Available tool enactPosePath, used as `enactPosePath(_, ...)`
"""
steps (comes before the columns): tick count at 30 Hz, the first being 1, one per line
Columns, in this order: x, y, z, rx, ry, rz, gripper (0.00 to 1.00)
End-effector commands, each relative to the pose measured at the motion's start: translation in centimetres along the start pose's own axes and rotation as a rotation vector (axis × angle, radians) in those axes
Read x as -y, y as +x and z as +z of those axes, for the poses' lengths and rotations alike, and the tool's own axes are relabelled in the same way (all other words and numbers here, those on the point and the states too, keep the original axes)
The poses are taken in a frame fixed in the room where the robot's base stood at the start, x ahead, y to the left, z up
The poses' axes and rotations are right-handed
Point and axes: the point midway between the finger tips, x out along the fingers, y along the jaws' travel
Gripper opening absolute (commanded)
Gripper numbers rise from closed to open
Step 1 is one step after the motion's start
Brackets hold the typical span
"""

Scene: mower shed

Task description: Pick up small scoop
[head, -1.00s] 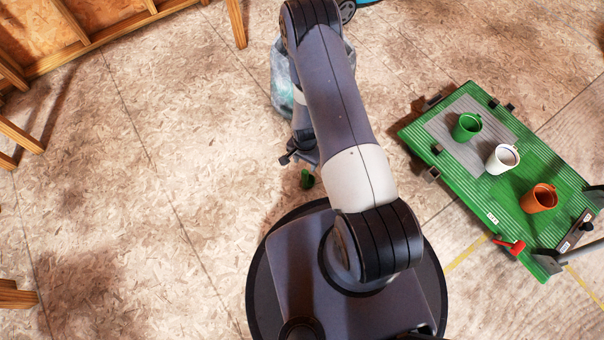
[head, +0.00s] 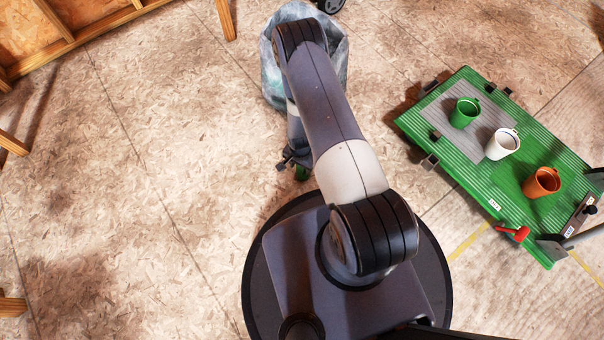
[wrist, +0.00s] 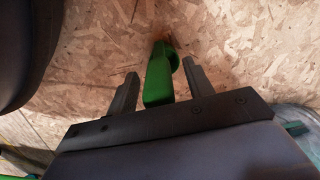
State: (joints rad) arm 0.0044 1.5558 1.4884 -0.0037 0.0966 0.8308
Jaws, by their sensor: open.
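A green scoop (wrist: 158,82) shows in the wrist view, its lower end close to my gripper's body. My gripper (wrist: 161,72) is open, with one finger on each side of the scoop. It does not look clamped, and I cannot tell whether the right finger touches it. In the head view a bit of the green scoop (head: 302,174) shows beside my gripper (head: 291,162), low over the board floor; my arm hides most of this spot.
A green ribbed platform (head: 470,175) at the right holds a green cup (head: 464,113), a white cup (head: 502,145), an orange cup (head: 541,182) and a small red item (head: 516,233). A translucent bag (head: 335,60) stands behind my arm. The left floor is clear.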

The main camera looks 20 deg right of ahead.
Motion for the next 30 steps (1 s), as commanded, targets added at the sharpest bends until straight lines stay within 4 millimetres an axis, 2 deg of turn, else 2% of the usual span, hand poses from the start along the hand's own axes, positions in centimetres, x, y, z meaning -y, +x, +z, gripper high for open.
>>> enactPosePath(5, 0.02, -0.11, 0.00, 0.000, 0.000, 0.000, 0.48)
enactPosePath(23, 0.01, -0.12, 0.01, 0.000, 0.000, 0.000, 0.00)
enactPosePath(30, 0.02, -0.19, 0.00, 0.000, 0.000, 0.000, 0.00)
